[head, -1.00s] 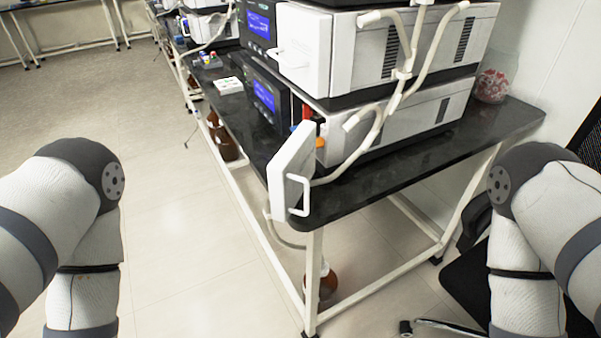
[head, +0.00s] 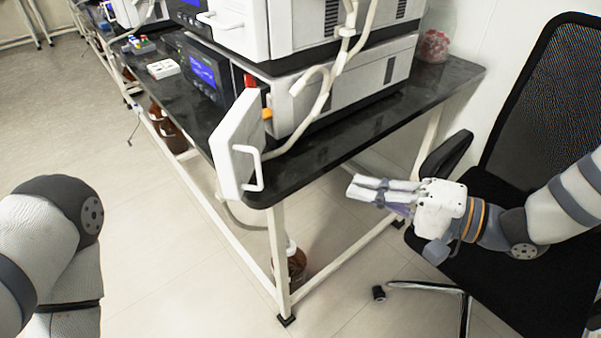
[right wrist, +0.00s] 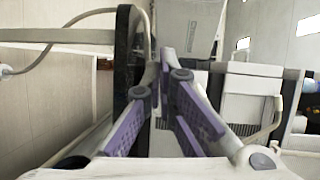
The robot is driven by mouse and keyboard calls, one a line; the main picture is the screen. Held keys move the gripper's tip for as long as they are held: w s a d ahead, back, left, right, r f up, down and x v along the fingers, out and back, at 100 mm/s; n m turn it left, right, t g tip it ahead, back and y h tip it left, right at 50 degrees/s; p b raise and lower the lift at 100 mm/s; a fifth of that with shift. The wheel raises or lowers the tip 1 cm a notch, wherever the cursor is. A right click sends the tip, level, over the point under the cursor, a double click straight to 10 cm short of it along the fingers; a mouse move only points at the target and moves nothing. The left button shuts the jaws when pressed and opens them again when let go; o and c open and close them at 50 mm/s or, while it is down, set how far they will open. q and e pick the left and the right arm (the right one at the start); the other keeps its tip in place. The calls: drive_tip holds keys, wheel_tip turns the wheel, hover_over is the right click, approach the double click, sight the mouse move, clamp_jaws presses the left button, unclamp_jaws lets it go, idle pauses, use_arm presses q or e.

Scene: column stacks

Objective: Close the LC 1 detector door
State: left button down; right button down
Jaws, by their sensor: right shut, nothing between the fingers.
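The LC 1 detector door (head: 232,148) is a white panel standing open at the front corner of the lower white instrument (head: 350,88). A white bar handle (head: 250,168) is on its face. Red and orange parts show in the opening behind the door. My right gripper (head: 352,188) is shut and empty, to the right of the door and apart from it, beside the front edge of the bench. In the right wrist view its purple-padded fingers (right wrist: 165,72) meet at the tips. My left gripper is out of view; only part of my left arm shows.
The black bench top (head: 330,150) has free room in front of the instrument. A white hose (head: 325,90) hangs down across the instrument and behind the door. A black office chair (head: 500,200) stands at the right, under my right arm. Brown bottles (head: 292,262) stand below the bench.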

sight(237, 145)
drive_tip(key=w+a+r, duration=0.1)
drive_tip(key=a, duration=0.5)
drive_tip(key=w+a+r+y, duration=0.1)
drive_tip(key=w+a, duration=0.1)
drive_tip(key=a, duration=0.4)
drive_tip(key=shift+r+n+g, duration=0.3)
drive_tip(key=shift+r, duration=0.1)
drive_tip(key=shift+a, duration=0.15)
drive_tip(key=shift+s+a, duration=0.15)
drive_tip(key=shift+a, duration=0.35)
